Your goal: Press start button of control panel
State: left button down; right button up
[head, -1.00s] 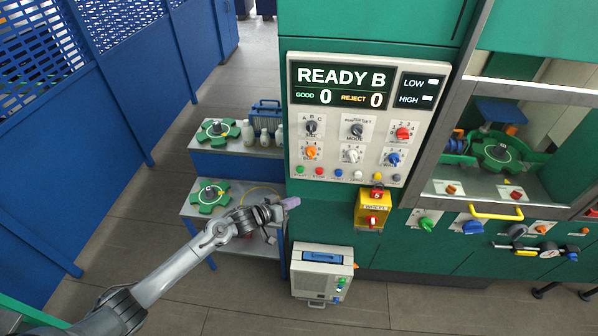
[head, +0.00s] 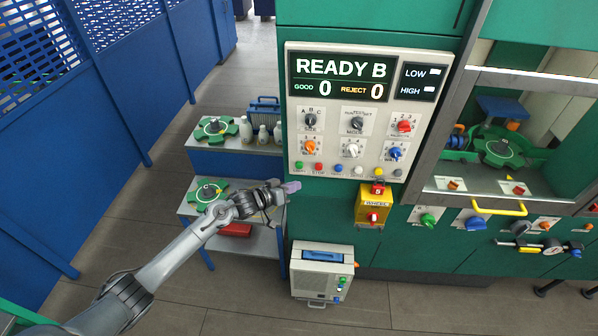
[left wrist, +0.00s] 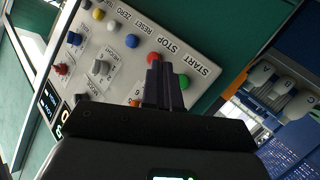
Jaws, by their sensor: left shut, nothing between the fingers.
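The control panel (head: 362,120) is a pale board on the green machine, with a display reading READY B, knobs and a bottom row of buttons. The green start button (head: 299,165) is at the left end of that row, beside the red stop button (head: 319,167). My left gripper (head: 292,187) is shut and empty, just below and left of the start button. In the left wrist view the shut fingertips (left wrist: 163,66) overlap the panel near the red stop button (left wrist: 153,58), with the green start button (left wrist: 184,81) just to their right. I cannot tell whether they touch the panel. My right gripper is not in view.
A grey-white case (head: 321,272) stands on the floor below. Shelves (head: 238,165) with green fixtures and bottles stand left of the machine. A blue mesh fence (head: 60,130) runs along the left.

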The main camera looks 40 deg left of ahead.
aim_at(299, 165)
pick_arm(q)
jog(key=w+a+b, duration=0.2)
jog(key=w, duration=0.1)
jog(key=w+b, duration=0.1)
jog(key=shift+w+a, duration=0.25)
jog(key=shift+a, duration=0.15)
dwell(0.9)
dwell(0.6)
jog(key=shift+w+a+b, duration=0.1)
jog(key=shift+w+b, duration=0.1)
jog(key=shift+b, duration=0.15)
jog(key=shift+w+a, duration=0.1)
jog(key=shift+w, duration=0.1)
